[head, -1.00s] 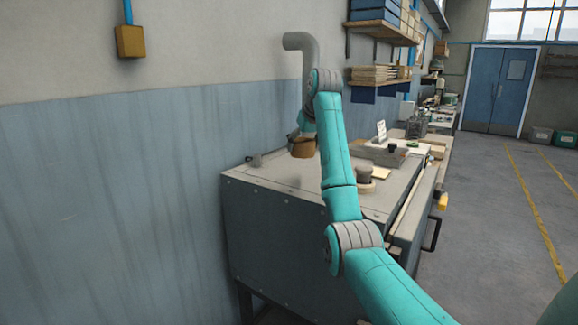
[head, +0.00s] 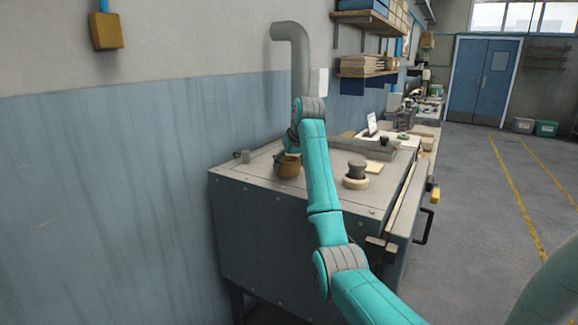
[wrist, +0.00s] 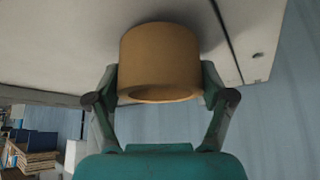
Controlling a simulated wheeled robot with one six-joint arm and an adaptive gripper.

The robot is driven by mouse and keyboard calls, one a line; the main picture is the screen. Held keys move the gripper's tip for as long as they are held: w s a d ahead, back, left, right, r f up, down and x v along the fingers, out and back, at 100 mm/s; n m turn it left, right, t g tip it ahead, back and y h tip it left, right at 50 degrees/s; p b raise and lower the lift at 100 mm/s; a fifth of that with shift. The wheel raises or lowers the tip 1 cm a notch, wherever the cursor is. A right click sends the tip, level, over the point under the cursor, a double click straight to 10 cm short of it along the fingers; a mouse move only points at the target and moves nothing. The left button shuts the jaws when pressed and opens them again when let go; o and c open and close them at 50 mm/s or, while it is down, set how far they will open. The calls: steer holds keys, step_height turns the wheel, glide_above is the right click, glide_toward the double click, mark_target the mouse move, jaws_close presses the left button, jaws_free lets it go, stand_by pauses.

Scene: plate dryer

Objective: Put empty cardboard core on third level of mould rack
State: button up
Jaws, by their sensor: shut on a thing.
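The cardboard core (wrist: 160,62) is a short tan-brown tube with a round open end. My gripper (wrist: 160,84) is shut on it, one finger on each side, in the wrist view. In the head view the core (head: 289,168) shows small and brown at the end of my teal arm, over the left part of the grey cabinet top. I cannot tell whether it touches that top. My arm partly hides the gripper there. I cannot pick out the mould rack with certainty in either view.
The grey cabinet (head: 262,235) carries a dark knob on a pale ring (head: 356,176) and flat pieces behind it. A grey pipe (head: 298,60) rises at the wall. Wall shelves (head: 367,68) hold boards and boxes. Open floor (head: 480,220) lies at the right.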

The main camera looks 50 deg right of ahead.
steer(key=shift+f, duration=0.35)
steer(key=shift+f, duration=0.15)
steer(key=o, duration=0.9)
